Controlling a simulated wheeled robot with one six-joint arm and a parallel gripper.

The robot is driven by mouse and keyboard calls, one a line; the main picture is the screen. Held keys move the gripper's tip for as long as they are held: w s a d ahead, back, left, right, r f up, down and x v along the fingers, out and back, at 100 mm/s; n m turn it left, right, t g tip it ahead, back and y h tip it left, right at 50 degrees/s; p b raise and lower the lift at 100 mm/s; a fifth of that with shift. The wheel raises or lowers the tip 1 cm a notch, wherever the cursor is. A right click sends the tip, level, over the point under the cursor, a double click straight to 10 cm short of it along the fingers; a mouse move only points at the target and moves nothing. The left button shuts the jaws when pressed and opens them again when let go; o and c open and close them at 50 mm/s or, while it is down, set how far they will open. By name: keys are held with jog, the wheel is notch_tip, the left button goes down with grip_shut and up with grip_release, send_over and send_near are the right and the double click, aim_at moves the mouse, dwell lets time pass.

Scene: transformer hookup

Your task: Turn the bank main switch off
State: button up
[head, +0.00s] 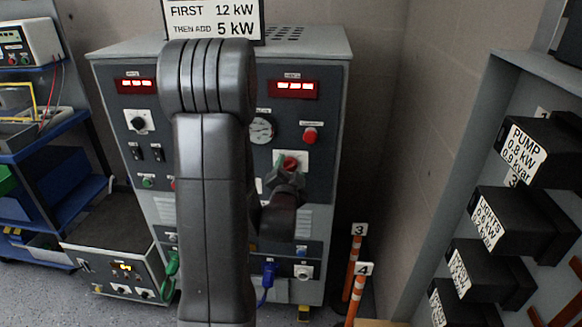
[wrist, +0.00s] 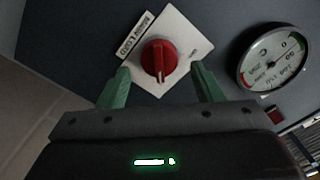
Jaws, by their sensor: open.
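The bank main switch is a red rotary knob (wrist: 159,62) on a white square plate, with a label strip beside it. In the head view the red knob (head: 291,163) shows on the right half of the grey cabinet (head: 222,50), partly covered by my gripper. My gripper (wrist: 162,88) is open, its two green fingers on either side of the knob's near end in the wrist view. I cannot tell whether the fingers touch the knob; gaps show at both sides. In the head view my gripper (head: 288,178) is in front of the switch plate.
A round gauge (wrist: 272,57) is right of the switch in the wrist view. Red displays (head: 293,89) and a red button (head: 310,135) are on the panel. Black labelled load boxes (head: 520,215) stand on a rack at right. Orange posts (head: 354,290) stand near the cabinet's base.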

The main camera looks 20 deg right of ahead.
jog(key=shift+w+d, duration=0.2)
jog(key=shift+w, duration=0.1)
jog(key=c, duration=1)
